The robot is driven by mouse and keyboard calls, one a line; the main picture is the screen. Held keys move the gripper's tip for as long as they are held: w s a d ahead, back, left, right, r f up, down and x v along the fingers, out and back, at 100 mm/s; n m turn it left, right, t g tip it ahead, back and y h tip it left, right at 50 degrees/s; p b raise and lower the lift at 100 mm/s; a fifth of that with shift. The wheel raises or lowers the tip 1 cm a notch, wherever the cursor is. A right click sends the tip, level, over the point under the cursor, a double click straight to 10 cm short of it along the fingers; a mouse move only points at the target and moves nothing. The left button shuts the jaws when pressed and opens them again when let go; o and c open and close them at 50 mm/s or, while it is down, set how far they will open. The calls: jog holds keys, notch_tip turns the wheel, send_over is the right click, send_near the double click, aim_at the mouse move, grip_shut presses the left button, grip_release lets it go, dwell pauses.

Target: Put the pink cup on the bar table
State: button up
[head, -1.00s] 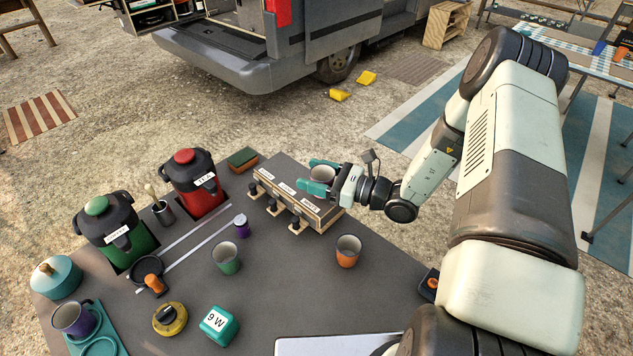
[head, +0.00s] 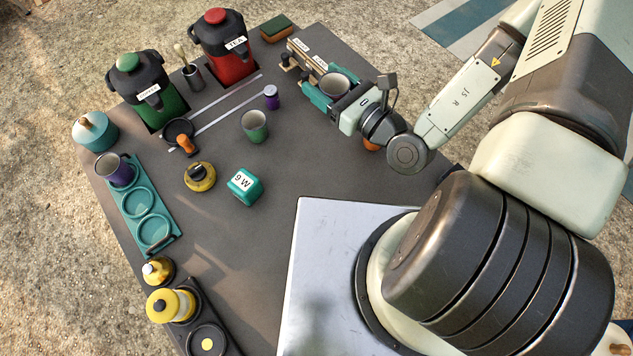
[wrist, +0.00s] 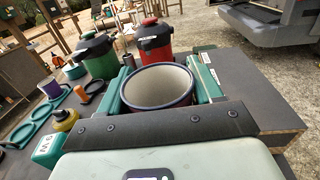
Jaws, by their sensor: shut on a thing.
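My gripper (head: 326,92) is shut on a cup (head: 335,82) with a pale inside and a dark rim. The cup is upright between the teal fingers, in front of the labelled wooden rack (head: 300,58). In the wrist view the cup (wrist: 158,84) shows a blue-purple rim and a cream inside. Its outer wall is mostly hidden, so I cannot tell its colour well. I cannot make out which piece of furniture is the bar table; wooden furniture (wrist: 62,14) stands far off at the upper left of the wrist view.
A green mug (head: 254,127), a teal block (head: 244,187) and a yellow-black round item (head: 199,176) stand on the dark table. Green (head: 147,90) and red (head: 222,48) dispensers stand behind. An orange cup (head: 371,145) is mostly hidden below my gripper.

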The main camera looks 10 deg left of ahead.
jog(key=shift+m+t+h, duration=0.5)
jog(key=shift+t, duration=0.1)
jog(key=s+f, duration=0.1)
jog(key=f, duration=0.2)
jog(key=s+f, duration=0.1)
jog(key=f, duration=0.3)
jog(key=s+a+f, duration=0.1)
jog(key=f, duration=0.3)
jog(key=shift+s+f, duration=0.15)
jog(key=shift+s, duration=0.25)
jog(key=shift+f, duration=0.1)
jog(key=o, duration=1.1)
jog(key=shift+s+d, duration=0.15)
jog(key=shift+d, duration=0.05)
jog(key=v, duration=0.3)
notch_tip(320, 180, up, 7)
jog(key=shift+a+r, duration=0.1)
jog(key=shift+a, duration=0.05)
